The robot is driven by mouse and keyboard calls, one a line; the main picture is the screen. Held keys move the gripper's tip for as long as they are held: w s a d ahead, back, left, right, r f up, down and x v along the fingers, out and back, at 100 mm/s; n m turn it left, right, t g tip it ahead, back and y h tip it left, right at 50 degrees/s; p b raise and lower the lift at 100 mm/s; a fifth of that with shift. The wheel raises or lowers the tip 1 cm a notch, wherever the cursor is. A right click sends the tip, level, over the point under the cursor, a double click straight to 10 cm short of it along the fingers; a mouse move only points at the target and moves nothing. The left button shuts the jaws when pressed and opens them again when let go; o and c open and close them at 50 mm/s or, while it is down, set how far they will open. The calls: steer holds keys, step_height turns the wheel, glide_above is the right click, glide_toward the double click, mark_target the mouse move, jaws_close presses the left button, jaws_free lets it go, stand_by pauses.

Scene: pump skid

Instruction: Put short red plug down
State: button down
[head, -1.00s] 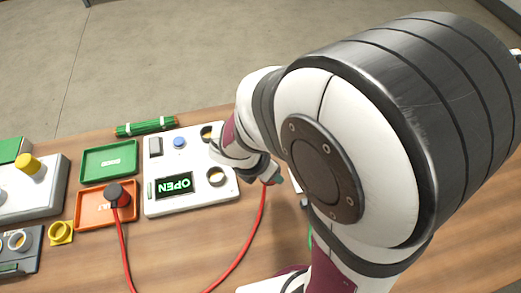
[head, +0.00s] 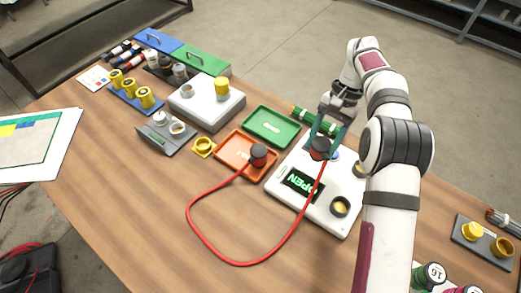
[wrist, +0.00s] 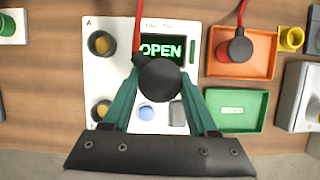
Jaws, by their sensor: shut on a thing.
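My gripper (head: 328,128) is shut on a black-headed plug (head: 320,147) with a red cable (head: 242,263). It holds the plug over the white tester panel (head: 313,212), whose screen reads OPEN. In the wrist view the plug's round black head (wrist: 162,80) sits between the teal fingers, just below the screen (wrist: 163,49), and hides part of the panel. The cable's other black plug (head: 258,154) lies in the orange tray (head: 233,160). I cannot tell whether the held plug touches the panel.
A green tray (head: 271,126) lies beside the orange tray. A yellow ring (head: 204,146) and a grey device (head: 166,137) are left of it. Green rods (head: 300,116) lie behind the panel. Bare wood is free at the front left of the table.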

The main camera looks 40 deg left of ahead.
steer(key=s+a+r+m+t+y, duration=0.1)
steer(key=a+m+y, duration=0.2)
steer(key=a+m, duration=0.8)
steer(key=shift+n+t, duration=0.4)
steer(key=shift+n, duration=0.4)
steer(key=s+a+f, duration=0.1)
steer(key=a+f, duration=0.1)
steer(key=a, duration=0.2)
steer(key=s+a+f, duration=0.2)
steer(key=a, duration=0.3)
steer(key=s+a+f, duration=0.1)
steer(key=a+f, duration=0.2)
steer(key=a, duration=0.1)
steer(key=shift+s+a, duration=0.25)
steer(key=shift+s, duration=0.15)
steer(key=shift+f, duration=1.95)
steer(key=shift+c, duration=0.9)
jaws_free()
steer(key=shift+f, duration=0.1)
